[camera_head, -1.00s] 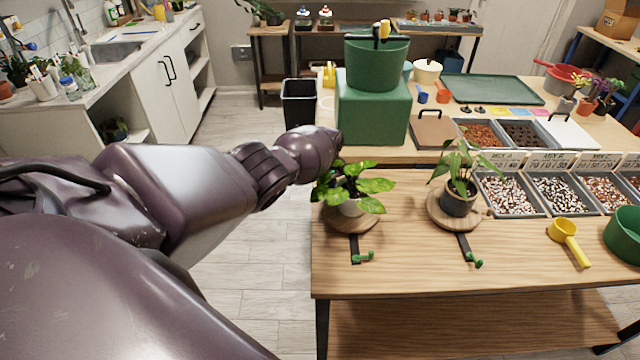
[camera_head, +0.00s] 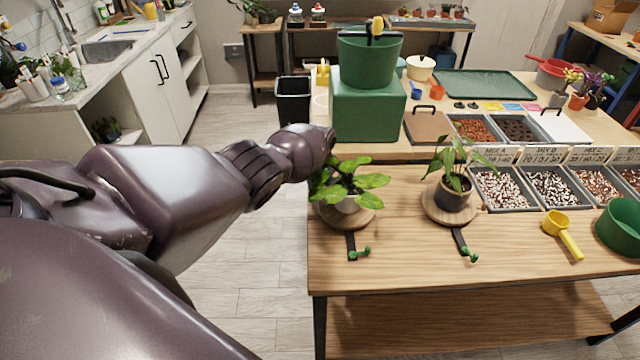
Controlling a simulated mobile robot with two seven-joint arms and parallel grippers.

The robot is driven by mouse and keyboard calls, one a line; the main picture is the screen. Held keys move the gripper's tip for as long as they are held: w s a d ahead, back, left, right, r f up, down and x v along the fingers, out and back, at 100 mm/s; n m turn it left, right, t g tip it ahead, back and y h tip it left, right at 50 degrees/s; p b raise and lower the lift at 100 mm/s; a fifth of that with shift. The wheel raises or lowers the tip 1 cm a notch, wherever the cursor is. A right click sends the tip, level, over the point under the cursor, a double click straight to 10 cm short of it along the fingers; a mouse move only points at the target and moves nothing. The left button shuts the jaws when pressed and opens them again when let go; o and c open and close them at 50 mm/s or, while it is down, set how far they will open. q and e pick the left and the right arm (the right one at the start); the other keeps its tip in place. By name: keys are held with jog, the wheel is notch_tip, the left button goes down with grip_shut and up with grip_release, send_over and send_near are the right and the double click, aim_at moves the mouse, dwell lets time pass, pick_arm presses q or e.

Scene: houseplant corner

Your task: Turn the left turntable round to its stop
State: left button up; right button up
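The left turntable (camera_head: 362,219) is a round wooden disc near the left edge of the front table, with a leafy green plant (camera_head: 350,183) in a pale pot on it. A dark bar with a green peg end (camera_head: 360,252) sticks out in front of it. A second wooden turntable (camera_head: 432,208) stands to its right, with a dark potted plant (camera_head: 453,190) and a similar bar with a green end (camera_head: 468,257). My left arm reaches in from the left, its wrist just behind and left of the left plant. Its gripper is hidden behind the leaves. My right gripper is out of view.
A green box with a green bucket (camera_head: 368,62) stands behind the left plant. Grey mix trays (camera_head: 503,188), a yellow scoop (camera_head: 563,234) and a green bowl (camera_head: 620,228) are to the right. The table front (camera_head: 400,275) is bare.

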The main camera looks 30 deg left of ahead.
pick_arm(q)
jog(key=shift+d, duration=0.1)
jog(key=shift+r+p, duration=0.3)
jog(key=shift+r, duration=0.1)
notch_tip(320, 180, up, 5)
jog(key=p, duration=0.3)
jog(key=shift+f, duration=0.15)
notch_tip(320, 180, up, 3)
jog(key=shift+r+p, duration=0.1)
jog(key=shift+p, duration=0.65)
jog(key=shift+r, duration=1)
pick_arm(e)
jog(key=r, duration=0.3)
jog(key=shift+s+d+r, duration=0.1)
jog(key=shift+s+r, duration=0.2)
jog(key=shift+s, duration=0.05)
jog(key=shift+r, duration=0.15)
